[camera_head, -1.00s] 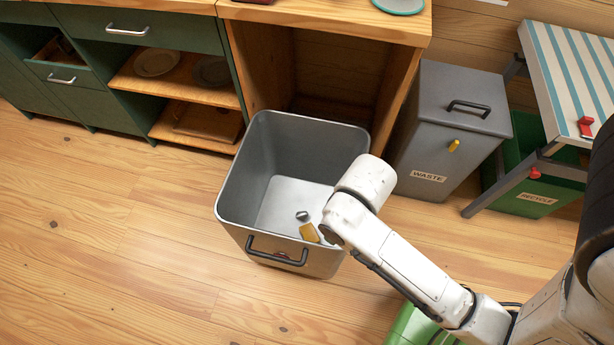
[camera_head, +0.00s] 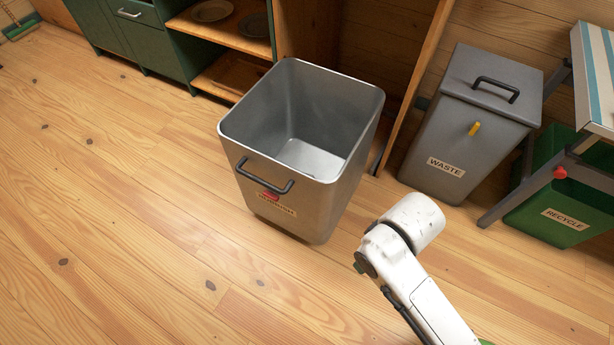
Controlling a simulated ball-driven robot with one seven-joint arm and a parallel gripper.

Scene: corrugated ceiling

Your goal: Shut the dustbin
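A large grey metal bin (camera_head: 329,172) stands open-topped on the floor in front of a wooden cabinet opening (camera_head: 371,45). A dark bar handle (camera_head: 264,175) is on its front face. A red piece (camera_head: 269,196) partly covers a label (camera_head: 277,206) below the handle; I cannot read the label in full. The bin's floor shows partly, pale and bare. A second grey bin marked WASTE (camera_head: 446,154) has its lid (camera_head: 492,83) down, with a dark handle on top and a yellow tab in front. My white arm shows at the lower right, apart from the open bin. My gripper is not visible.
A green RECYCLE bin (camera_head: 562,212) stands at the right under a striped-top table (camera_head: 597,78), whose dark leg juts forward. A green cabinet (camera_head: 133,36) with open wooden shelves stands at the back left. The wooden floor at left and front is clear.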

